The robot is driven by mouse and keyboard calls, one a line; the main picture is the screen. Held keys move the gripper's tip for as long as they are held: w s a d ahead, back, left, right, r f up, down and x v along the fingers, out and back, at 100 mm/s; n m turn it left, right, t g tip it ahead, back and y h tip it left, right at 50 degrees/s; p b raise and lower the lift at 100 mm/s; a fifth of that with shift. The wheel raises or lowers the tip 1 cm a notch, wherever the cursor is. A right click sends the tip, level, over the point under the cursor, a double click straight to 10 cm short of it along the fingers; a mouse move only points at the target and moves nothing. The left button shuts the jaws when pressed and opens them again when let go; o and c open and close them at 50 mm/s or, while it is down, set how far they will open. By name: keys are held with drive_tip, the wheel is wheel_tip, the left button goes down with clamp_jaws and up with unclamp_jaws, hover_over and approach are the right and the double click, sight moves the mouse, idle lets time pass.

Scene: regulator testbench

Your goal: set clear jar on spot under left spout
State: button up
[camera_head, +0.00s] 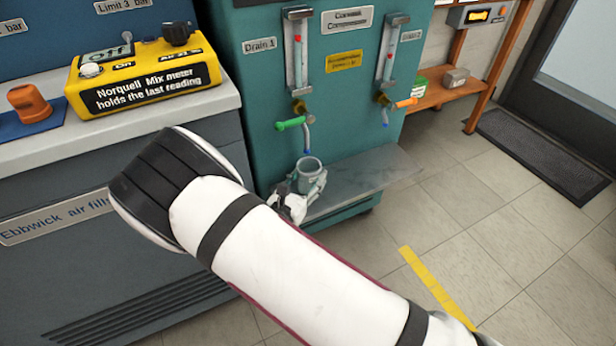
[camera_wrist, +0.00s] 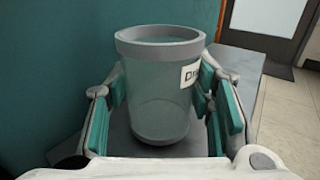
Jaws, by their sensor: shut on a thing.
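The clear jar (camera_wrist: 158,95) has a grey rim and a white label on its right side, partly covered by a finger. It is upright. My gripper (camera_wrist: 160,110) is shut on the jar, with teal pads on both sides of it. In the head view the jar (camera_head: 309,170) is just below the left spout (camera_head: 307,146), which has a green handle. My gripper (camera_head: 305,186) reaches it from the front left. The jar is over the grey shelf (camera_head: 365,176); I cannot tell whether its base touches the shelf. The spot itself is not visible.
The right spout (camera_head: 385,116) has an orange handle and hangs over the shelf's right part, which is clear. The teal cabinet (camera_head: 262,90) stands behind. A counter with a yellow mix meter (camera_head: 145,80) is at the left. Open floor lies to the right.

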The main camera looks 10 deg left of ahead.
drive_tip(key=shift+f, duration=0.2)
drive_tip(key=o, duration=1.2)
drive_tip(key=shift+o, duration=0.2)
drive_tip(key=shift+v, duration=3.7)
